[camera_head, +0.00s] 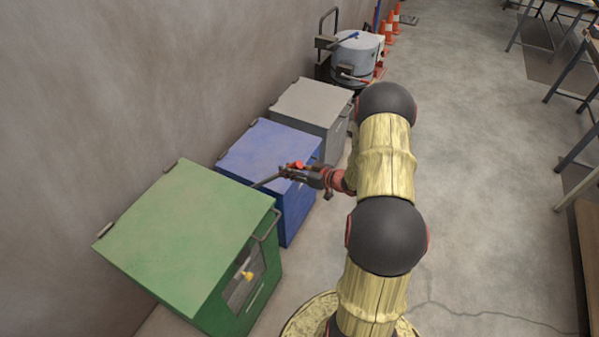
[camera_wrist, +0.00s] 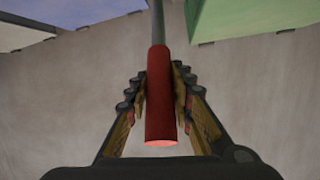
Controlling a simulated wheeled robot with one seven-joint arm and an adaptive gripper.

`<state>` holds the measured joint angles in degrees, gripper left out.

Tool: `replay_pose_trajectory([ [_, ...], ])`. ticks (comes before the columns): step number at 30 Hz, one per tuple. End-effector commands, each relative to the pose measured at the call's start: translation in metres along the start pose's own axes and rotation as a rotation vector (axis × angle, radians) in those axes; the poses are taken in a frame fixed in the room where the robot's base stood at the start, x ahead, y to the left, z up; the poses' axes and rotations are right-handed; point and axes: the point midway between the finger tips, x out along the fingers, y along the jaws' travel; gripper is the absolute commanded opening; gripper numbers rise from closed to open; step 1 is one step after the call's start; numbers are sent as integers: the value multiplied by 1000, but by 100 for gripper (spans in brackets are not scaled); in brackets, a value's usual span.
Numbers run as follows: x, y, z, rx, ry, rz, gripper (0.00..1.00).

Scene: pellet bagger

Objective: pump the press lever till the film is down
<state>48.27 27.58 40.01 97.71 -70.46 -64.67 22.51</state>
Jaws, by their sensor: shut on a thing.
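The press lever (camera_head: 267,181) is a thin grey rod with a red grip. It rises beside the green cabinet's far edge, near the blue cabinet; its foot is hidden, so I cannot tell which it joins. My gripper (camera_head: 296,171) is shut on the red grip. In the wrist view the red grip (camera_wrist: 160,100) runs between the two fingers (camera_wrist: 158,80), with its end toward the camera and the grey rod leading away. I cannot make out the film in either view.
A blue cabinet (camera_head: 268,150), a grey cabinet (camera_head: 312,103) and a grey drum (camera_head: 357,56) follow along the wall. Open floor (camera_head: 470,190) lies right, with tables at the far right.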

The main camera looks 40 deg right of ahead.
Motion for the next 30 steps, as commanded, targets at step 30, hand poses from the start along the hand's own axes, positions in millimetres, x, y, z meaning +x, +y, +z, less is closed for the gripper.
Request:
replay_pose_trajectory([
  [30, 99, -29, -117, -39, -368, 64, 0],
])
